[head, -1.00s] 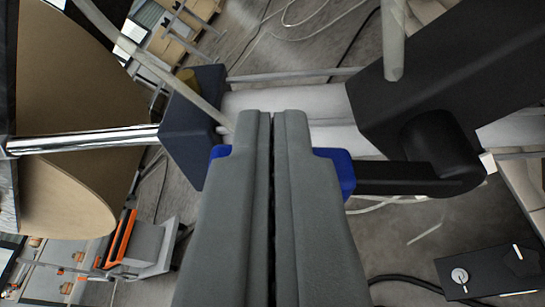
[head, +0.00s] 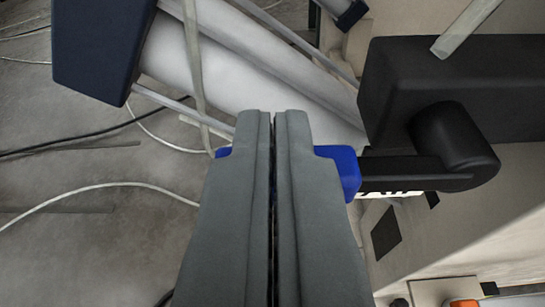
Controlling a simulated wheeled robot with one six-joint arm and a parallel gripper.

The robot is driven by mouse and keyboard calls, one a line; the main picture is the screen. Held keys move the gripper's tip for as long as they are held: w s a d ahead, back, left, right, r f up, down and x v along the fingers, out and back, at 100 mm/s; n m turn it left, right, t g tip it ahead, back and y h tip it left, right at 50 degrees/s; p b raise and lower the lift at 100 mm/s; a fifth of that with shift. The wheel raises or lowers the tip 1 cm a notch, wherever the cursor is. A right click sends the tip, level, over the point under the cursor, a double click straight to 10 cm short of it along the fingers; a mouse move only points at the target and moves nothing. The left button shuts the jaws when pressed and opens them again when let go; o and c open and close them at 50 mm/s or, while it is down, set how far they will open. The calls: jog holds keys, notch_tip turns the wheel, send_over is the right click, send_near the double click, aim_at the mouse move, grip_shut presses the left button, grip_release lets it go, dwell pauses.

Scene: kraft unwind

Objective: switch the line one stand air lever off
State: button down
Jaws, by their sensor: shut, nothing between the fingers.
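The lever has a blue grip (head: 347,172) on a black arm (head: 400,174), which runs right to a rounded black hub (head: 452,143) beside a large black block (head: 460,85). My gripper (head: 272,115) points away from me with its two grey fingers together and nothing between them. Its fingers cross in front of the blue grip and hide its middle; blue shows on both sides. I cannot tell whether they touch it. A pale strip with dark marks (head: 390,193) shows partly below the arm.
A white roller (head: 200,60) runs diagonally behind the fingers, with a dark blue block (head: 100,45) at its upper left. Cables (head: 90,187) lie on the grey floor at left. A beige surface (head: 460,220) fills the lower right, with an orange item (head: 465,303) at the bottom edge.

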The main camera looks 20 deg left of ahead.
jog(key=shift+a+f, duration=0.1)
jog(key=shift+f, duration=0.2)
dwell(0.4)
jog(key=shift+r, duration=0.15)
